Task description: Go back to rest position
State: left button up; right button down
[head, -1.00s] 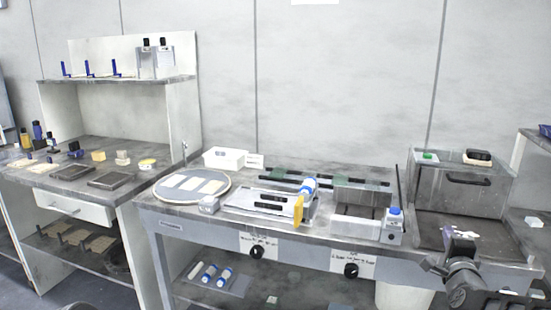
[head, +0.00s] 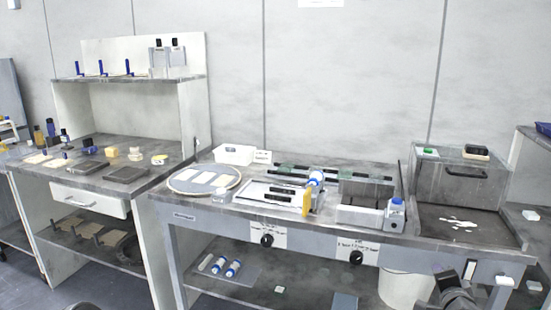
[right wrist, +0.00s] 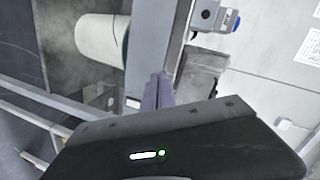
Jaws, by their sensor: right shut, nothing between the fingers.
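My right gripper (head: 470,268) is at the lower right of the head view, in front of the bench's front edge and apart from the objects on it. In the right wrist view its fingers (right wrist: 160,90) are closed together, with nothing between them. My left gripper is not in view.
A grey box (head: 460,178) stands at the back right, behind a dark tray (head: 435,218) with a white spill. A white bin (head: 400,288) is below the bench; it also shows in the wrist view (right wrist: 95,40). A shelved side bench (head: 60,175) stands left.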

jog(key=s+a+f+n+g+y+p, duration=0.1)
jog(key=s+a+f+n+g+y, duration=0.25)
jog(key=a+f, duration=0.55)
jog(key=s+a+f+n+g+y+p, duration=0.15)
jog(key=s+a+f+n, duration=0.25)
jog(key=s+a+f, duration=0.55)
jog(key=s+a+f+n+g+y+p, duration=0.1)
jog(key=s+a+f+n+g, duration=0.1)
jog(key=s, duration=0.6)
jog(key=s+a+f+n+g+y+p, duration=0.1)
jog(key=s+a+f+n+g, duration=0.1)
jog(key=s+a+f+g, duration=0.2)
jog(key=s+a+f+n+g+p, duration=0.1)
jog(key=s+a+f+n+g, duration=0.2)
jog(key=s+a+f, duration=0.4)
jog(key=s+a, duration=0.3)
jog(key=s, duration=0.1)
jog(key=shift+s+y, duration=0.4)
jog(key=shift+a, duration=0.15)
